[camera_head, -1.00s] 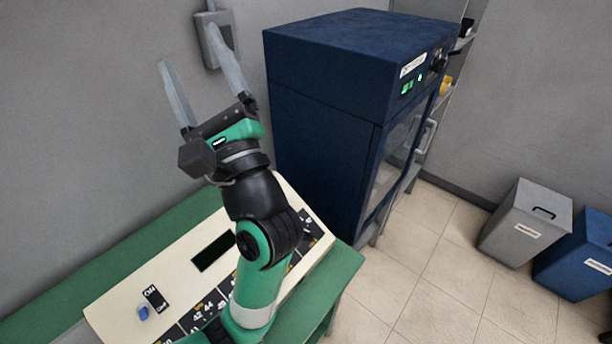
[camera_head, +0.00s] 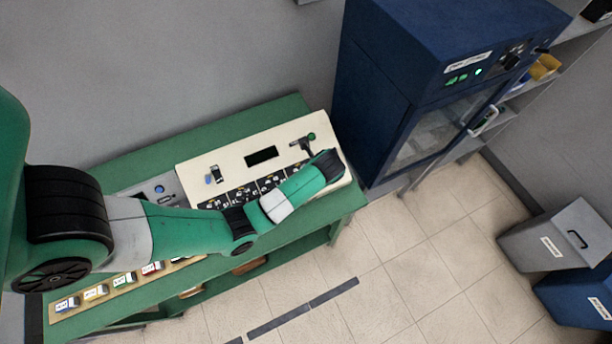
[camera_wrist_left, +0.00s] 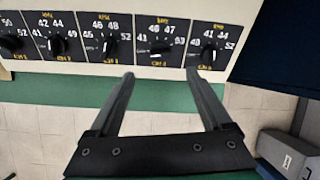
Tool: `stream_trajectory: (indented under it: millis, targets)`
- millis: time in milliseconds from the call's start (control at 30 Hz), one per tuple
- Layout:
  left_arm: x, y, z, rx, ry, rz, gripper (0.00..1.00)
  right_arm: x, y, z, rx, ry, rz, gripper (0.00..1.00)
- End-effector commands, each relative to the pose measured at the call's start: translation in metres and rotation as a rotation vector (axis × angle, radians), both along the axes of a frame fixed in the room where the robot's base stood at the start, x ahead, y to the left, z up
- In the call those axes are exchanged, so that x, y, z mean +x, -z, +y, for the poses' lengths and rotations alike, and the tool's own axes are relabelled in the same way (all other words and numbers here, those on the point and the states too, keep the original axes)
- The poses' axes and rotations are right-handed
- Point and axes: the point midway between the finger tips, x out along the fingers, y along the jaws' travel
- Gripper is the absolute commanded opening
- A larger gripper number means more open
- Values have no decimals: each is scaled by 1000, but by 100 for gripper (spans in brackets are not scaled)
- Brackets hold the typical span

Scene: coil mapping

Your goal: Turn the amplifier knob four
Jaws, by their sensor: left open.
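The amplifier is a cream sloped panel (camera_head: 225,160) on the green bench in the head view, with a dark display (camera_head: 262,155) and a row of black knobs partly hidden by my left arm. In the left wrist view, several black knobs line up with white numbers around them. My left gripper (camera_wrist_left: 160,74) is open and empty, with its fingertips just below this row. One knob (camera_wrist_left: 160,47) lies above the gap between the fingers, and another knob (camera_wrist_left: 209,53) is to its right. The small channel labels are hard to read. My right gripper is not in view.
A dark blue cabinet (camera_head: 390,80) stands close to the right of the bench (camera_head: 120,172). A grey box (camera_head: 160,190) and small labelled items (camera_head: 97,292) are on the bench's left part. Grey (camera_head: 560,240) and blue bins stand at the right on open tiled floor.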

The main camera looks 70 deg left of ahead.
Motion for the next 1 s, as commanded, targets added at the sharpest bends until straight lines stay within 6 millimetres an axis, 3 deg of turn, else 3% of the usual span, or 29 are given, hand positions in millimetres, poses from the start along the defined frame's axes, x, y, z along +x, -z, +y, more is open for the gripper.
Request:
stream_trajectory:
  millis: [200, 400, 800, 1000]
  targets:
    - [-2, 48, 18, -2, -3, 4, 82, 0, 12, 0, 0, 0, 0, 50]
    - [-2, 82, 33, -1, -2, 1, 82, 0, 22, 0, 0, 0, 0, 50]
    - [-1, 92, 39, 0, 1, -2, 82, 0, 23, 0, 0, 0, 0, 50]
    - [-1, 92, 39, 0, 1, -2, 48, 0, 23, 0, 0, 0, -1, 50]
